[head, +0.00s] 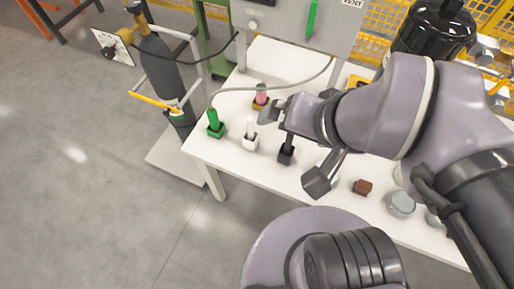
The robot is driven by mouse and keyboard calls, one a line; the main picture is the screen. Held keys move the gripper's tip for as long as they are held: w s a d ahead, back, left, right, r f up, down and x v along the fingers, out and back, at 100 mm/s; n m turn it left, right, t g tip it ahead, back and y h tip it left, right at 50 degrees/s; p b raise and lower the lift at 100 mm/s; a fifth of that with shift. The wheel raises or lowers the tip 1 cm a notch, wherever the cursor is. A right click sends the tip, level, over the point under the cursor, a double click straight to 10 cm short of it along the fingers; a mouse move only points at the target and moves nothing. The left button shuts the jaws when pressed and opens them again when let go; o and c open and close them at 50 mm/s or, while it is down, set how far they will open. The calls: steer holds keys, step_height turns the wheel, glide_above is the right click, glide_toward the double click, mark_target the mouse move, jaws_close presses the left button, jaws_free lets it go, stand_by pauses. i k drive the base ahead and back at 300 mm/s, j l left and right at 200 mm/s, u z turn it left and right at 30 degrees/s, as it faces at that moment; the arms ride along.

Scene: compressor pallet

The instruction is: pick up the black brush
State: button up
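The black brush (287,152) stands upright on the white table, its black square base showing and its dark handle rising toward my wrist. The top of the handle is partly hidden by the wrist. My gripper (293,145) is over the table with its fingers spread wide, one to the upper left of the brush and one to the lower right. It looks open and empty. The brush appears to lie between the fingers in this view. The height of the fingers and any contact cannot be told.
A green brush (215,124), a white brush (249,134) and a pink one (261,97) stand nearby. A brown block (362,187) and a metal cylinder (400,204) are to the right. A grey cabinet (290,30) stands behind; a gas bottle (160,70) is left.

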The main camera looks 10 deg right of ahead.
mark_target(289, 137)
steer(key=z, duration=2.05)
steer(key=u, duration=1.55)
steer(key=j, duration=1.7)
steer(key=i+z, duration=0.05)
